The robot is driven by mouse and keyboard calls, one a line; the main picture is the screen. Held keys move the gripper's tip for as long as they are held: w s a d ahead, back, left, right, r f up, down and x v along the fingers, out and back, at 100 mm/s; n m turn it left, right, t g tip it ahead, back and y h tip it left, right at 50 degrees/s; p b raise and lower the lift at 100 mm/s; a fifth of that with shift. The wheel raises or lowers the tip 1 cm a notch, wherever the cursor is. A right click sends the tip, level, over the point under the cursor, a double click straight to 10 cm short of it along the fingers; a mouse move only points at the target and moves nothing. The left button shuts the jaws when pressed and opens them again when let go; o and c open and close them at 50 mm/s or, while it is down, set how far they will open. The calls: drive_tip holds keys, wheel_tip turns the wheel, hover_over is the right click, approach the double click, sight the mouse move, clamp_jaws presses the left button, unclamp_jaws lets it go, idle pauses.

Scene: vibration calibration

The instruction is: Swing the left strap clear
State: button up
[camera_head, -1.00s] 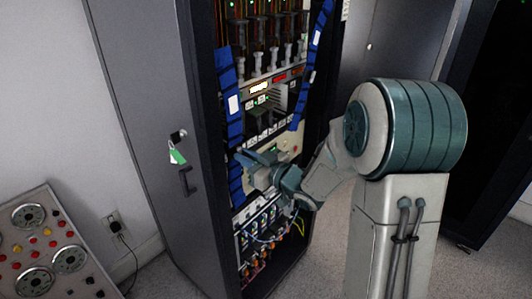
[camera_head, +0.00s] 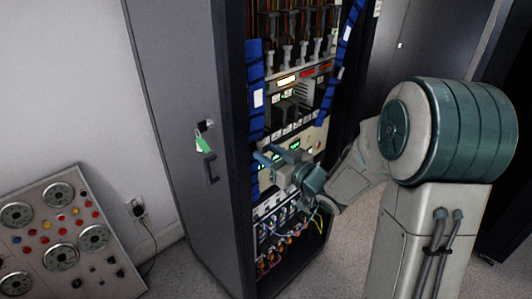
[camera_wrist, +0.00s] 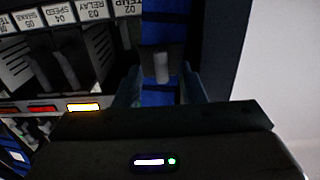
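The left strap (camera_head: 256,72), blue with dark bands and a white tag, hangs upright along the left side of the open cabinet front. My gripper (camera_head: 271,156) is at its lower half, by the lower panels. In the wrist view the blue strap (camera_wrist: 159,98) runs between the two fingers of my gripper (camera_wrist: 162,90), one on each side. The fingers look apart; whether they touch the strap edges I cannot tell. A grey tab (camera_wrist: 161,67) shows on the strap just beyond the fingertips. The gripper hides part of the strap in the head view.
The right strap (camera_head: 328,98) hangs along the cabinet's other side. The grey cabinet door (camera_head: 170,100) stands left of the strap, with a green tag (camera_head: 203,145) and handle (camera_head: 211,167). Labelled modules (camera_wrist: 60,15) lie beside the strap. A dial console (camera_head: 60,230) stands at lower left.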

drive_tip(key=b+v, duration=0.1)
drive_tip(key=v, duration=1.1)
drive_tip(key=shift+s+d, duration=0.2)
drive_tip(key=shift+s, duration=0.1)
drive_tip(key=shift+c, duration=0.3)
